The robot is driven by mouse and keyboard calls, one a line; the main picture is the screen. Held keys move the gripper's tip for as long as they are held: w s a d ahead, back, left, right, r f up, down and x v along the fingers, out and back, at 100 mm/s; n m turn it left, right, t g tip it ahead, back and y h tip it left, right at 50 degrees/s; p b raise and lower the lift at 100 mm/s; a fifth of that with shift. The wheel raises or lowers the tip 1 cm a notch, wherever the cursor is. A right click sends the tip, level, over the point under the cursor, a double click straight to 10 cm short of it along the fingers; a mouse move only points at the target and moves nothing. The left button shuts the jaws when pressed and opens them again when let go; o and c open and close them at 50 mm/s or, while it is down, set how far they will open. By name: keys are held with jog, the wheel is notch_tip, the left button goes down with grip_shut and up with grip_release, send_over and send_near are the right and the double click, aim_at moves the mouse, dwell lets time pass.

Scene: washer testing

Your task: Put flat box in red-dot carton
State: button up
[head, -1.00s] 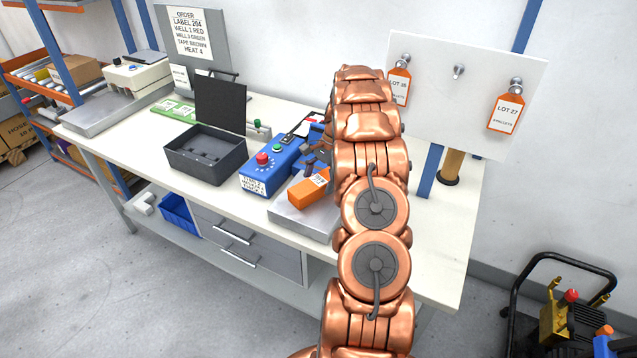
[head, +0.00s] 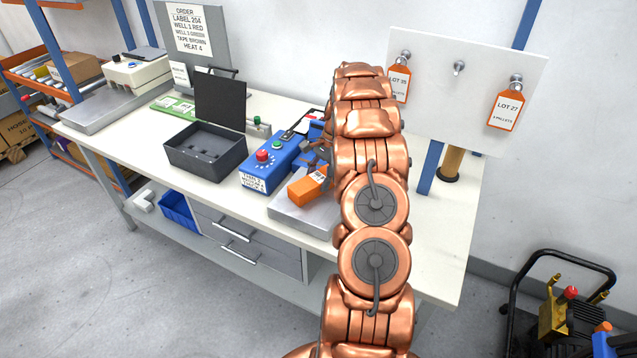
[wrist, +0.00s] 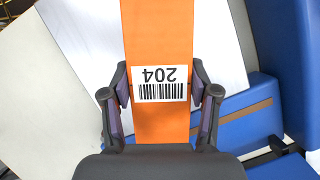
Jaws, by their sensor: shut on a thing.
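An orange flat box (head: 308,190) with a white label is held over the grey metal plate at the front of the bench. In the wrist view the box (wrist: 162,30) stands out between the fingers, its barcode label reading 204 upside down. My gripper (wrist: 161,92) is shut on the box, with one finger on each long side. In the head view my own copper arm hides part of the gripper and box. I cannot make out a carton with a red dot in either view.
A blue device (head: 270,165) with a red knob stands close left of the box. An open dark case (head: 205,160) lies further left. Brown cartons (head: 75,70) are on the far-left shelf. Orange lot tags (head: 507,108) hang on the white board.

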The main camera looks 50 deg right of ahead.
aim_at(315, 178)
jog(key=shift+c, duration=0.4)
jog(key=shift+r, duration=0.1)
jog(key=shift+r+b, duration=1)
jog(key=shift+r, duration=0.5)
jog(key=shift+s+a+r, duration=0.1)
jog(key=shift+a+r, duration=0.05)
jog(key=shift+r, duration=0.05)
jog(key=s+a+r+b, duration=0.1)
jog(key=s+a+b, duration=0.3)
jog(key=s+a, duration=0.4)
jog(key=shift+s+a+r+b, duration=0.3)
jog(key=shift+s+a, duration=0.1)
jog(key=shift+a, duration=2.05)
jog(key=w+a+f+n+g+h, duration=0.2)
jog(key=w+a+n, duration=0.6)
jog(key=a, duration=0.4)
jog(key=w+a+f+n+g+h, duration=0.2)
jog(key=w+a+f+n+g, duration=0.1)
jog(key=w+a+n, duration=0.5)
jog(key=a+n, duration=0.3)
jog(key=a, duration=0.1)
jog(key=shift+a+f, duration=0.2)
jog(key=shift+a, duration=0.05)
